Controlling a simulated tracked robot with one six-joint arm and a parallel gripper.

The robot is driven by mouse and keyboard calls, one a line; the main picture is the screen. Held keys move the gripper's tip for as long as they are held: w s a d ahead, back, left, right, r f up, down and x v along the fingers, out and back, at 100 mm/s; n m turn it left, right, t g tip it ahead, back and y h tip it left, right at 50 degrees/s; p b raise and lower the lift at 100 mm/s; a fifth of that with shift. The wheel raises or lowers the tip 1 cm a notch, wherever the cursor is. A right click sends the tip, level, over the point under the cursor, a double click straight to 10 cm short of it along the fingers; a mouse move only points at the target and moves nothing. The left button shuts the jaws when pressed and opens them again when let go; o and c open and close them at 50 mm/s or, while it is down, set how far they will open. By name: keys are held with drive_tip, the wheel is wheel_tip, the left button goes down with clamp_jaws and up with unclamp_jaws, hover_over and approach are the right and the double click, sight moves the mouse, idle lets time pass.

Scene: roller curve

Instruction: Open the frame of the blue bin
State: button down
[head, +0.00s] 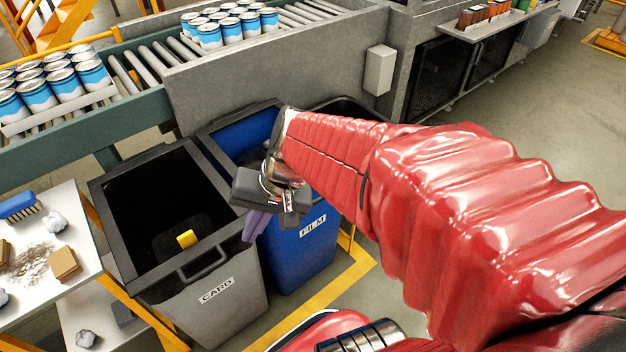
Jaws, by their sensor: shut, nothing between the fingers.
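The blue bin (302,262), labelled FILM, stands in the middle beside the grey bin. A dark frame (238,116) runs around its top; its far left part shows. The front of the frame and much of the bin's mouth are hidden behind my arm and gripper, so I cannot tell whether the frame is down or raised. My gripper (257,228) is at the bin's front left corner, pointing down, with its purplish fingers shut and empty. I cannot tell whether they touch the frame or the bin.
The grey bin (238,308), labelled CARD, stands left with a yellow piece (187,239) inside. A white table (86,262) with a brush and scraps is at far left. A roller conveyor (150,72) carrying cans runs behind the bins. Another dark bin (350,104) is partly hidden by my arm.

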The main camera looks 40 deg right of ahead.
drive_tip(key=w+d+f+m+t+y, duration=0.3)
drive_tip(key=w+d+f+m+t, duration=0.4)
drive_tip(key=d+f+m, duration=0.65)
drive_tip(key=s+d+f+m+t+h, duration=0.1)
drive_tip(key=s+d+f+m+h, duration=0.1)
drive_tip(key=d+f+m, duration=0.4)
drive_tip(key=s+d+f+m+h, duration=0.3)
drive_tip(key=d+f+m, duration=0.3)
drive_tip(key=d+m, duration=0.3)
drive_tip(key=d+h, duration=0.1)
drive_tip(key=d, duration=0.2)
drive_tip(key=shift+d+t+h, duration=0.2)
drive_tip(key=shift+t+h, duration=0.1)
drive_tip(key=shift+t, duration=0.1)
drive_tip(key=w+f, duration=0.1)
drive_tip(key=w, duration=0.8)
drive_tip(key=shift+a, duration=0.2)
